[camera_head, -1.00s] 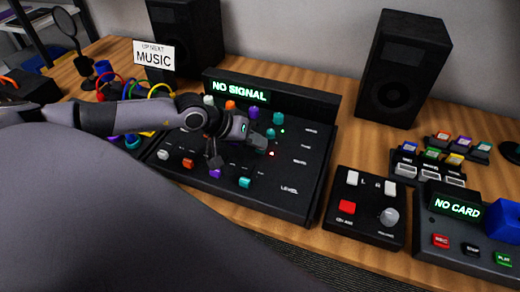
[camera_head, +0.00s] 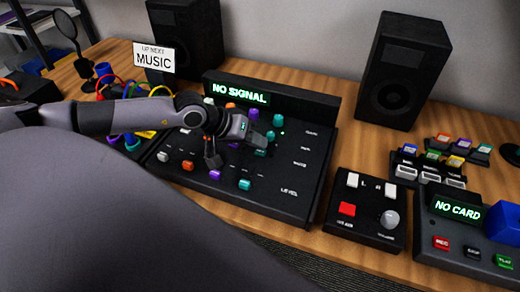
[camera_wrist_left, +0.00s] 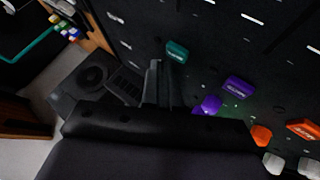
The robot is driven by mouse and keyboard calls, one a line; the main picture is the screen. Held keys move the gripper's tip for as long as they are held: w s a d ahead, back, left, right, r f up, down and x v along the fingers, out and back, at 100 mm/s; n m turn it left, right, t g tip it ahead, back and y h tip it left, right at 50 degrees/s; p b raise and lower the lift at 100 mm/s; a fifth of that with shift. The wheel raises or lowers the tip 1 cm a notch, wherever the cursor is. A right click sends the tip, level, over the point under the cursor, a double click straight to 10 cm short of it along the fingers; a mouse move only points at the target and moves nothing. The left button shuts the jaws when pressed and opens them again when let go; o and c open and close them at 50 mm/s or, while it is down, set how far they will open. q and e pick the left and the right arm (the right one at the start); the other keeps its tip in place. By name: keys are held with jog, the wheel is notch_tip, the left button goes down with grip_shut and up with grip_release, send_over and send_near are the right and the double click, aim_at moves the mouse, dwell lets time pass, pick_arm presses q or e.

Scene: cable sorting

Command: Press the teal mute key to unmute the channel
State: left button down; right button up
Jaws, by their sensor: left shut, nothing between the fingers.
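The teal mute key (camera_wrist_left: 177,52) shows in the left wrist view just beyond and right of my left fingertips. My left gripper (camera_wrist_left: 158,72) is shut and empty, with its narrow fingers together. In the head view my left gripper (camera_head: 257,139) is over the right part of the black mixer (camera_head: 300,160), close to its teal controls. Whether the fingers touch the key cannot be told. A green light is lit near the teal knob (camera_head: 278,119). The mixer's display (camera_head: 241,93) reads NO SIGNAL. My right gripper is not in view.
A purple mute key (camera_wrist_left: 238,88) and a purple knob (camera_wrist_left: 207,105) sit near the teal key. A small control box (camera_head: 364,225) and a card recorder (camera_head: 440,237) stand to the right. Speakers (camera_head: 400,75) stand behind. My left arm crosses the mixer's left side.

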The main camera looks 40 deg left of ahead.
aim_at(256, 152)
pick_arm(q)
notch_tip(256, 152, up, 6)
jog(key=p, duration=0.3)
dwell(0.4)
dwell(0.5)
